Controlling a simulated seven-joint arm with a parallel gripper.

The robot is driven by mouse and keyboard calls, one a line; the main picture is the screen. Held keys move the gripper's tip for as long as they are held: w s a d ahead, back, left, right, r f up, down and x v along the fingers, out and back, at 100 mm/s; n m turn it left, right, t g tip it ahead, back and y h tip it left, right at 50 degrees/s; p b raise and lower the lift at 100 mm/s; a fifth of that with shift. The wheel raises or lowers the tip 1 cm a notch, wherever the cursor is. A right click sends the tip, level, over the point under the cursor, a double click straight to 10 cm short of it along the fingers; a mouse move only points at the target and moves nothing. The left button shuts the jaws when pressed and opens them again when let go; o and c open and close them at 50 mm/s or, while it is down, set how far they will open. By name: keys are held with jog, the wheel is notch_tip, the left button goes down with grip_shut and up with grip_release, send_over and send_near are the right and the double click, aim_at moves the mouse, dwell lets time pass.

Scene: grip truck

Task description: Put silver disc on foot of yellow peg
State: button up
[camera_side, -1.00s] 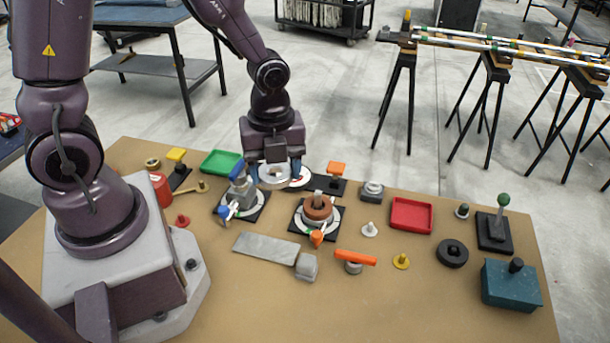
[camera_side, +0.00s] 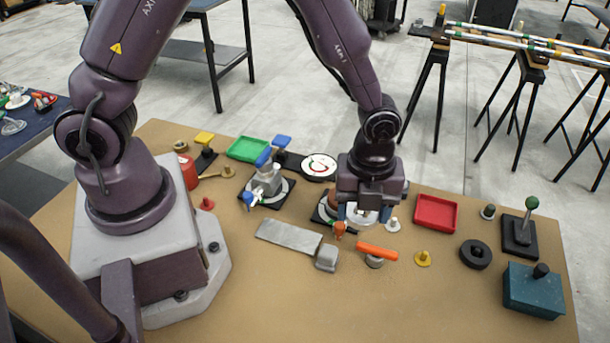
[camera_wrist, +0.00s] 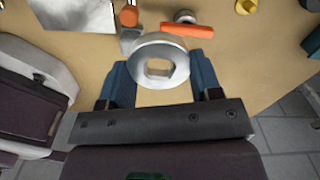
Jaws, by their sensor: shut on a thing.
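The silver disc (camera_wrist: 178,50), a flat ring with a rounded slot in its middle, is held between the blue fingers of my gripper (camera_wrist: 162,78) in the wrist view. In the side view my gripper (camera_side: 360,213) is above the middle of the table, and the disc is partly hidden between its fingers. The yellow peg (camera_side: 423,260), short with a wide round foot, stands upright to the right of and nearer the camera than the gripper, apart from the disc. The peg (camera_wrist: 246,6) also shows at the top edge of the wrist view.
A white peg (camera_side: 392,225) stands close to the right of my gripper. An orange bar (camera_side: 377,251) on a grey base lies left of the yellow peg. The front of the table is bare.

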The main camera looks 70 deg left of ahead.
send_near(426, 255)
jog(key=s+f, duration=0.1)
jog(key=s, duration=0.1)
jog(key=s+a+f, duration=0.1)
jog(key=shift+s+a+f, duration=0.1)
jog(key=shift+s+f, duration=0.3)
jog(key=shift+n, duration=0.6)
jog(key=w, duration=0.1)
jog(key=w+d+r, duration=0.1)
jog(key=w, duration=0.2)
jog(key=shift+d+r, duration=0.15)
jog(key=shift+s+f, duration=0.1)
jog(key=shift+f, duration=2.4)
jog(key=shift+f, duration=0.1)
jog(key=shift+f, duration=0.45)
jog(key=shift+f, duration=0.25)
jog(key=shift+f, duration=0.25)
jog(key=shift+f, duration=0.4)
